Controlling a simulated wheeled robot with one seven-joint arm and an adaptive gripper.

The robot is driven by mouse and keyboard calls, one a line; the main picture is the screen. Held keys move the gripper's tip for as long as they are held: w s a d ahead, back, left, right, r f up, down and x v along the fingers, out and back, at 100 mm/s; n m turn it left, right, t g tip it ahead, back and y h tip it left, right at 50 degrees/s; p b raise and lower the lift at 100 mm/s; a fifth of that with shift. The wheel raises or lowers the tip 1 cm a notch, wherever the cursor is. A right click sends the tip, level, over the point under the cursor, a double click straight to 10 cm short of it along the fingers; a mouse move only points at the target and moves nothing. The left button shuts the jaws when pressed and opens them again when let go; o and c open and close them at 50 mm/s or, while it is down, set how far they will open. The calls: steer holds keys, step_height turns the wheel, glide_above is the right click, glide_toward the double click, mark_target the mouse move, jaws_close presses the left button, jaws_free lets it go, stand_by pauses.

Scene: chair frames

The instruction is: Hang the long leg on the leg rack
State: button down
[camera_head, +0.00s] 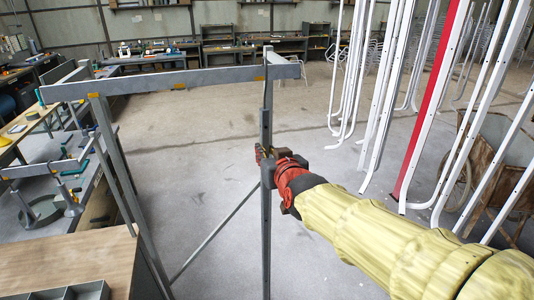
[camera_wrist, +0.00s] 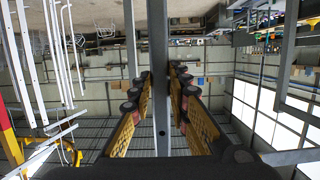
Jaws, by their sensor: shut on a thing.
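My gripper (camera_head: 268,165) is shut around a long grey upright leg (camera_head: 266,230), near the middle of the picture in the head view. The leg stands nearly vertical; its upper end overlaps the right end of a grey rack frame (camera_head: 170,83). I cannot tell whether they touch. In the wrist view the grey leg (camera_wrist: 157,45) runs down between the two padded fingers of my gripper (camera_wrist: 163,85). The finger contact is partly hidden in the head view. The rack has a long top bar, short end pieces and a left post (camera_head: 118,160).
White bent tubes (camera_head: 385,90) and one red bar (camera_head: 430,100) hang at the right. A wooden cart (camera_head: 490,150) stands behind them. A workbench (camera_head: 65,265) with clamps and tools fills the left. The concrete floor (camera_head: 200,140) is open behind the rack.

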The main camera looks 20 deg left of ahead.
steer(key=shift+w+a+r, duration=0.1)
steer(key=shift+w+a, duration=0.35)
steer(key=shift+w, duration=0.3)
steer(key=shift+w+a+f, duration=0.1)
steer(key=shift+w+a, duration=0.4)
steer(key=shift+w, duration=0.3)
steer(key=shift+w+a+r, duration=0.1)
steer(key=shift+w+a, duration=0.35)
steer(key=shift+w, duration=0.3)
stand_by(1.0)
stand_by(0.4)
steer(key=shift+f+b, duration=1.15)
steer(key=c, duration=1.8)
jaws_free()
steer(key=shift+c, duration=0.2)
steer(key=shift+o, duration=1.1)
steer(key=shift+f, duration=0.15)
steer(key=shift+s, duration=0.1)
